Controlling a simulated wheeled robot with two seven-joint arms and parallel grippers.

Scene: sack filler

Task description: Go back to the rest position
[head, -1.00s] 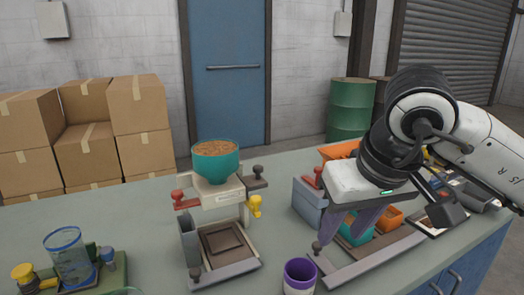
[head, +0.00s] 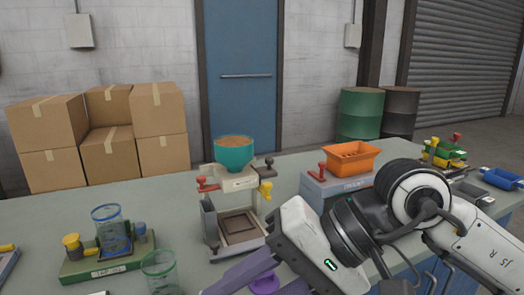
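My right arm comes in from the right, and my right gripper (head: 258,288) is low in the near middle, in front of the sack filler (head: 238,228). Its two purple fingers look spread apart, with their tips near the bottom edge of the head view. A bright purple thing (head: 265,282), probably the purple cup, shows between the fingers and is mostly hidden or cut off. I cannot tell whether the gripper touches it. My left gripper is not in view.
The filler carries a teal hopper (head: 235,156) of brown grains. An orange bin (head: 350,158) sits on a grey box at right. At left stand a clear blue-rimmed cup (head: 112,230) on a green base and a clear green-rimmed cup (head: 159,270). Cardboard boxes (head: 105,145) stand behind the table.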

